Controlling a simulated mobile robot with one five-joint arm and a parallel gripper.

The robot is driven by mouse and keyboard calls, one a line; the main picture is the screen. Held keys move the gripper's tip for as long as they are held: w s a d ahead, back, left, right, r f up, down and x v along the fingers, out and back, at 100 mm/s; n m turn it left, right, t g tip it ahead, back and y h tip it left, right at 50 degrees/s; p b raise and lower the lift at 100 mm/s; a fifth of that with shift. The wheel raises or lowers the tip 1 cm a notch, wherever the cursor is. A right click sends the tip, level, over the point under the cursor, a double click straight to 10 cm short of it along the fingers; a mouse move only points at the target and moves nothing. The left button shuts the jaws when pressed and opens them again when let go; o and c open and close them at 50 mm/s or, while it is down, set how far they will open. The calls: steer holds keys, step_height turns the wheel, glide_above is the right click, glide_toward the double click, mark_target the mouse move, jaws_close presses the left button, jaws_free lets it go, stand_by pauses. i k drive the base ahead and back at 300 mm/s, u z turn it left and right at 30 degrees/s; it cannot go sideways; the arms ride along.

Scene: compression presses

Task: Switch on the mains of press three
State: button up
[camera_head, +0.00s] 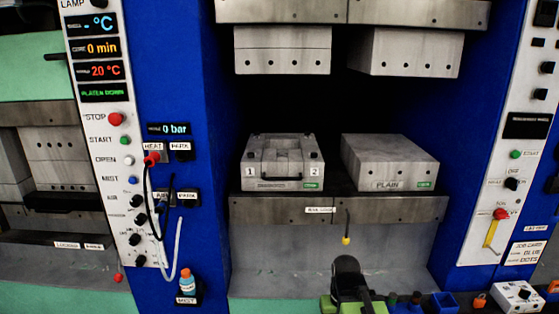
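A red rotary knob (500,214) sits on the right white control panel, with a yellow strip (491,233) slanting down below it. It looks like a mains switch, but its label is too small to read. No press number is legible on this panel (480,247). The panel's display (527,125) is dark. A black and green shape (350,285) at the bottom middle looks like the end of my arm, well left of and below the red knob. Its fingertips cannot be made out, and no contact with the panel shows.
The left panel has lit displays (103,48), a red STOP button (115,119) and hanging cables (153,205). Two grey mould blocks (283,165) (388,160) stand on the middle press's lower platen (270,211). A job card (526,252) and a white box (516,297) are at lower right.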

mark_target(501, 214)
steer(key=k, duration=1.3)
steer(key=z, duration=0.55)
steer(key=i, duration=1.1)
steer(key=z, duration=0.5)
steer(key=i, duration=0.55)
